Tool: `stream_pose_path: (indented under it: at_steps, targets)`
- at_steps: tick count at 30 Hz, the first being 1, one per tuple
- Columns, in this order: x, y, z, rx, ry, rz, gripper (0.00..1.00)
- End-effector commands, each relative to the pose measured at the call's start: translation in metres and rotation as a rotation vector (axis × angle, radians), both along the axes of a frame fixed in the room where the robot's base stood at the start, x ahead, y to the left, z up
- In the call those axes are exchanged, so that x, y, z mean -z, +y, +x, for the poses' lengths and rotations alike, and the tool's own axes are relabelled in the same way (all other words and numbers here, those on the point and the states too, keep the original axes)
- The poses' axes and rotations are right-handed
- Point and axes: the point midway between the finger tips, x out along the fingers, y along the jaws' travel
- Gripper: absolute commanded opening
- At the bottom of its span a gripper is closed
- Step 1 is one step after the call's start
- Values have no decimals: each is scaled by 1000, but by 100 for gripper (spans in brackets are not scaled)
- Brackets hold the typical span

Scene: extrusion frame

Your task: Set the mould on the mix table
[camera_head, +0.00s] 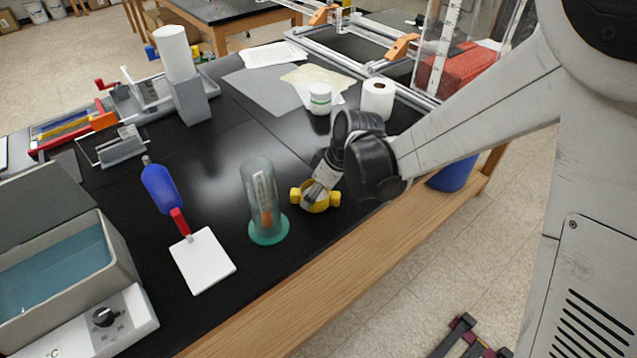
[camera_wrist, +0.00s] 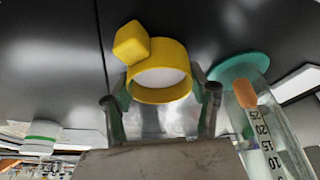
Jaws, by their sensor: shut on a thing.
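The mould appears to be the yellow ring-shaped piece (camera_head: 331,200) with stubby yellow knobs, near the front edge of the black bench (camera_head: 208,150). In the wrist view the yellow ring (camera_wrist: 160,94) has a pale inside and one block-like knob at its upper left. My gripper (camera_head: 319,189) reaches down onto it from above; in the wrist view my gripper's fingers (camera_wrist: 160,96) stand on either side of the ring and are shut on it. The gripper hides part of the piece. I cannot tell whether it touches the bench, or which surface is the mix table.
A clear cylinder on a green base (camera_head: 268,232) stands close left of the mould. A white jar (camera_head: 320,99) and paper roll (camera_head: 377,100) stand behind.

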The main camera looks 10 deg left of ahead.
Motion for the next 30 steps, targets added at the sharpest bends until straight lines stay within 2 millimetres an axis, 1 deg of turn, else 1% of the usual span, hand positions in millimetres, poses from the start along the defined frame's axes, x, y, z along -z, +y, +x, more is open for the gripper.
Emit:
stream_pose_path:
  at_steps: [13, 14, 15, 18, 26, 30]
  targets:
    - [6, 0, 0, 0, 0, 0, 22]
    - [5, 0, 0, 0, 0, 0, 57]
    - [5, 0, 0, 0, 0, 0, 62]
    - [4, 0, 0, 0, 0, 0, 74]
    - [4, 0, 0, 0, 0, 0, 74]
    - [-2, -1, 0, 1, 0, 0, 74]
